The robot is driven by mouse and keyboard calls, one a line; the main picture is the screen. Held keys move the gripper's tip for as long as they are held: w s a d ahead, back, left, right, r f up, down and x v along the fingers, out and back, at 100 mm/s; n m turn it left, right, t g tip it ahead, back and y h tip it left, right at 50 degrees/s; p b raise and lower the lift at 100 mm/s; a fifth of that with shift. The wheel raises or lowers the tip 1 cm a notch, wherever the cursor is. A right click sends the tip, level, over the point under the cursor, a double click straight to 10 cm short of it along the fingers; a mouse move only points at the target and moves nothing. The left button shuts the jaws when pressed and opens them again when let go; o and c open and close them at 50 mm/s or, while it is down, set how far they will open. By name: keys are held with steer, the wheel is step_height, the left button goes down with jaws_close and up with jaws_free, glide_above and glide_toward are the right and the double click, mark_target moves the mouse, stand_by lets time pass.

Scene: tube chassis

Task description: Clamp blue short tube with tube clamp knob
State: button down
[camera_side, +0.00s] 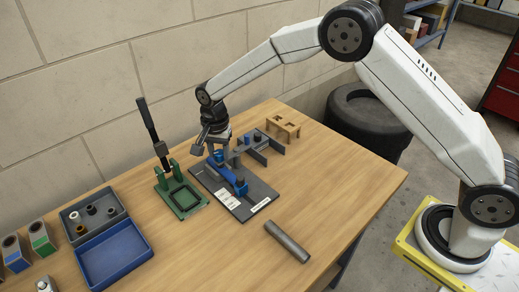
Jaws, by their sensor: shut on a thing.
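My gripper (219,151) points down over the dark fixture plate (213,190) in the middle of the table. It is shut at the top of the blue parts there, on what looks like the tube clamp knob; the fingers mostly hide it. A blue piece (225,174), apparently the blue short tube, lies in the fixture just below the fingers. A blue block (240,187) stands at its front end. I cannot tell how tight the clamp sits on the tube.
A green fixture (184,209) with a black upright lever stands left of the plate. A loose grey tube (287,242) lies in front. A blue tray (113,254) and a grey bin (74,242) are at left. The right table area is clear.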

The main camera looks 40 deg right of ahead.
mark_target(222, 152)
steer(key=shift+c, duration=1.4)
jaws_free()
steer(key=shift+r, duration=0.2)
steer(key=shift+r, duration=3.75)
steer(key=shift+s+d+r, duration=0.1)
steer(key=shift+s+d, duration=0.15)
steer(key=shift+d, duration=0.05)
steer(key=s+d+n+t, duration=0.1)
steer(key=s+d+n, duration=0.4)
steer(key=s, duration=0.7)
steer(key=s+d+f+n+t, duration=0.1)
steer(key=s+d+n, duration=0.4)
steer(key=s, duration=0.8)
steer(key=shift+d+f+n+t, duration=0.3)
steer(key=shift+d+n, duration=0.1)
steer(key=shift+d, duration=0.8)
steer(key=shift+w, duration=0.1)
